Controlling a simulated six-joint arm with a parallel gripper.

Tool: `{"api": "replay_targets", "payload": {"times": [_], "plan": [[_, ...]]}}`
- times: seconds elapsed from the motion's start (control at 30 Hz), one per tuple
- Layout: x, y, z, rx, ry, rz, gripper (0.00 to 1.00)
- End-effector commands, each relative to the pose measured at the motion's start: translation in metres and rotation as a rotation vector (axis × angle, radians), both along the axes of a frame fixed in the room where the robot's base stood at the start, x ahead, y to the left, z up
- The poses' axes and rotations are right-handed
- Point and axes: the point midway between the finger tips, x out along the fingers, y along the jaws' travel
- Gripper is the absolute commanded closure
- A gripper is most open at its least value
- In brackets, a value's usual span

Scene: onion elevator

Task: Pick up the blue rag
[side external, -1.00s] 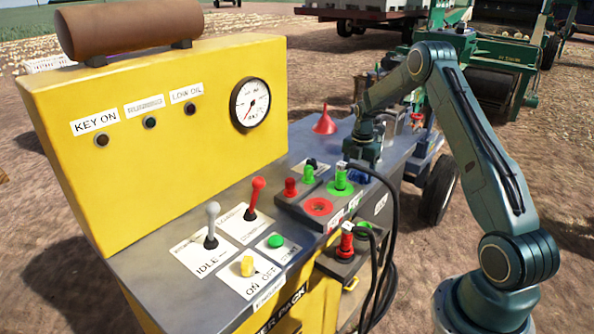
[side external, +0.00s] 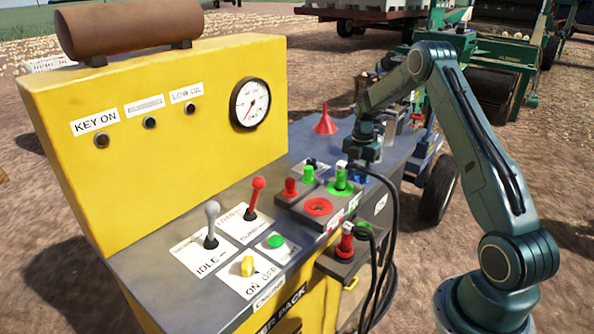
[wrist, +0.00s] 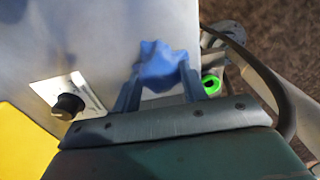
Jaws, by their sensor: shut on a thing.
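The blue rag (wrist: 160,68) is a crumpled cloth between the two fingers of my gripper (wrist: 158,84) in the wrist view. My gripper is shut on it, with cloth bulging past the fingertips. In the side external view my gripper (side external: 361,160) is low over the far right part of the grey worktop. Only a small bit of the blue rag (side external: 361,179) shows there, beside the green coupling. I cannot tell whether the cloth still touches the worktop.
Red and green hydraulic couplings (side external: 309,174) stand close to my gripper, with black hoses (side external: 394,215) hanging at the worktop's edge. A red funnel (side external: 326,122) stands behind. Levers (side external: 211,222) and a yellow panel (side external: 170,140) are to the left. A black knob (wrist: 69,103) shows in the wrist view.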

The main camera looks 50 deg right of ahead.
Motion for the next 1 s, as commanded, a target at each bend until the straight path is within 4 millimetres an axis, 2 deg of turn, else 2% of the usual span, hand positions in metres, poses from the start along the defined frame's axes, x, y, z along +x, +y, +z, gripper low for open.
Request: {"api": "replay_targets", "payload": {"times": [0.27,0.43,1.0], "plan": [[0.001,-0.001,0.015,-0.002,-0.002,0.0,0.8],[0.001,-0.001,0.038,-0.002,-0.003,0.0,0.8],[0.001,-0.001,0.156,-0.003,-0.003,0.0,0.8]]}}
